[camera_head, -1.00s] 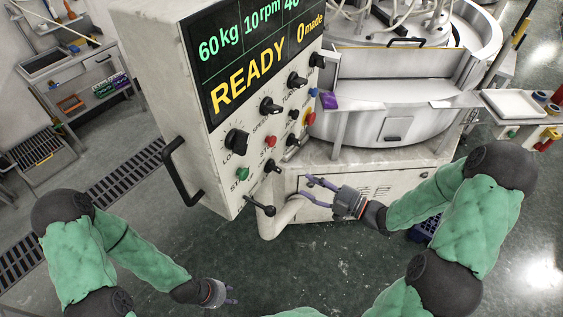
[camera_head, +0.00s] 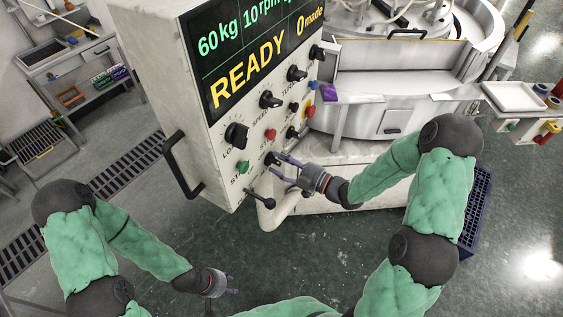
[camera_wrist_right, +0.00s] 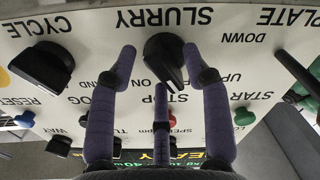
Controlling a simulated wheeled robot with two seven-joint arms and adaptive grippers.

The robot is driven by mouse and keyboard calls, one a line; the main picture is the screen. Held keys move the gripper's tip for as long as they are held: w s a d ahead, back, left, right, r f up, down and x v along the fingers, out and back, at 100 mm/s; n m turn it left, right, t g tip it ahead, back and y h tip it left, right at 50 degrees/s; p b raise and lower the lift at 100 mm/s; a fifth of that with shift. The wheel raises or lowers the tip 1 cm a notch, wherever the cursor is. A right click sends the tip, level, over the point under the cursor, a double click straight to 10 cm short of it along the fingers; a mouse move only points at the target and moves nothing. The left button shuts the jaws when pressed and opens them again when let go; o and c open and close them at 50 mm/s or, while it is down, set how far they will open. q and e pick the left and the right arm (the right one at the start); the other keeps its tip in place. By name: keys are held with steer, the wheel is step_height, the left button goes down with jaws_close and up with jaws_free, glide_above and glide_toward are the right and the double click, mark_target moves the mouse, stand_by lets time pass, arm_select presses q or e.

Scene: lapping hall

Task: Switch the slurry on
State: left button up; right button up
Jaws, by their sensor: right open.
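The black slurry knob (camera_wrist_right: 164,58) sits under the upside-down word SLURRY in the right wrist view. Its pointer is tilted down and right in that view, toward partly hidden lettering that looks like OFF; ON is on the other side. My right gripper (camera_wrist_right: 158,55) is open, with one purple finger on each side of the knob; contact cannot be told. In the head view the right gripper (camera_head: 277,166) is at the lower part of the control panel (camera_head: 222,150), its fingers partly covering the knob. My left gripper (camera_head: 235,285) is low over the floor, empty, fingers apart.
The black cycle knob (camera_wrist_right: 42,64) is beside the slurry knob, and the plate lever (camera_wrist_right: 298,72) is on its other side. A red button (camera_head: 270,134) and green button (camera_head: 243,167) are close above. A ball-ended lever (camera_head: 266,203) sticks out below. A black handle (camera_head: 178,165) is on the panel's side.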

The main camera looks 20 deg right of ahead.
steer(key=shift+c, duration=0.3)
jaws_close()
steer(key=shift+m, duration=0.3)
steer(key=m, duration=0.2)
steer(key=shift+m, duration=0.3)
steer(key=m, duration=0.2)
steer(key=shift+f+m, duration=0.1)
steer(key=shift+m, duration=0.3)
steer(key=m+p, duration=0.1)
steer(key=m, duration=0.2)
steer(key=m+p, duration=0.1)
steer(key=m, duration=0.2)
steer(key=shift+s+a+f, duration=0.1)
steer(key=shift+f, duration=0.05)
